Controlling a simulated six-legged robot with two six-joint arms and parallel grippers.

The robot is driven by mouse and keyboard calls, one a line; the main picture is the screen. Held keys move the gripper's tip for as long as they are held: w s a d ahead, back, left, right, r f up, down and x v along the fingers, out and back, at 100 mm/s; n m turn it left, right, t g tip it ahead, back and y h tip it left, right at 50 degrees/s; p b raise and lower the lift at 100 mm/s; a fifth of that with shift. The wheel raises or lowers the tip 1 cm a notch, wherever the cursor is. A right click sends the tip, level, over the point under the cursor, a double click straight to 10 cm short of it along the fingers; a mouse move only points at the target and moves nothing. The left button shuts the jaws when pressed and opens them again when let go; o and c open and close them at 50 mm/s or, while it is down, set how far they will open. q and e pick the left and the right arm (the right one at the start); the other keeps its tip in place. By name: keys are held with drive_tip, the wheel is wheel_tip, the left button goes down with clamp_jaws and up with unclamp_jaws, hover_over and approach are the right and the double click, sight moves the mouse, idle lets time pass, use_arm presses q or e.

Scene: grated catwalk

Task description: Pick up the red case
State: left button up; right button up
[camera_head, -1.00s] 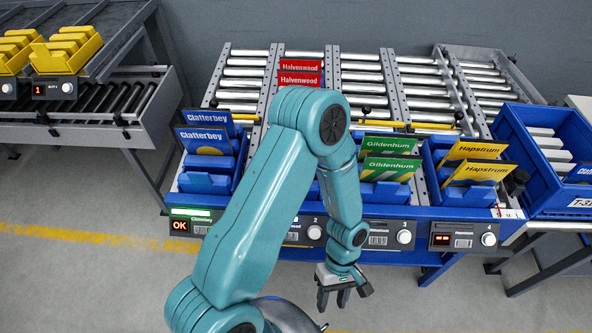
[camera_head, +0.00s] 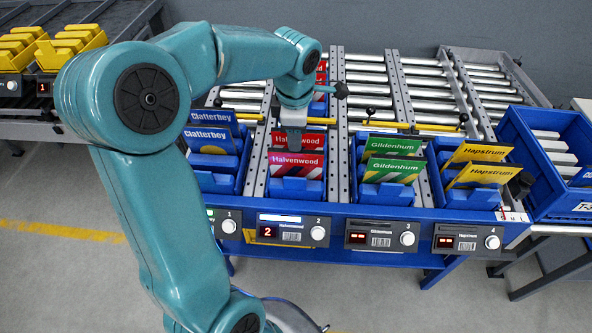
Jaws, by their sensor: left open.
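Two red Halvenwood cases stand one behind the other in the blue bin of lane 2, a front one (camera_head: 296,167) and a rear one (camera_head: 313,139). My left gripper (camera_head: 295,145) points down from above at these cases, with a grey finger in front of the rear case. Its jaws are open; whether a finger touches a case cannot be told. Part of another red case (camera_head: 321,72) shows farther up the lane, mostly hidden by my left arm. My right gripper is out of view.
Blue Clatterbey cases (camera_head: 210,140) stand to the left, green Gildenhum cases (camera_head: 392,170) and yellow Hapstrum cases (camera_head: 480,174) to the right. A lane 2 display (camera_head: 268,233) shows 2. A large blue crate (camera_head: 530,185) stands at far right.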

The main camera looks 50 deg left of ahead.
sight(296, 169)
use_arm(q)
drive_tip(key=f, duration=0.3)
drive_tip(key=shift+w+a+f, duration=0.15)
drive_tip(key=shift+a+f, duration=0.05)
drive_tip(key=shift+f, duration=0.2)
drive_tip(key=f, duration=0.2)
drive_tip(key=f+p, duration=0.1)
drive_tip(key=f, duration=0.2)
drive_tip(key=shift+w+a+f, duration=0.15)
drive_tip(key=shift+a+f, duration=0.05)
drive_tip(key=shift+f, duration=0.05)
drive_tip(key=shift+d+r, duration=0.1)
clamp_jaws()
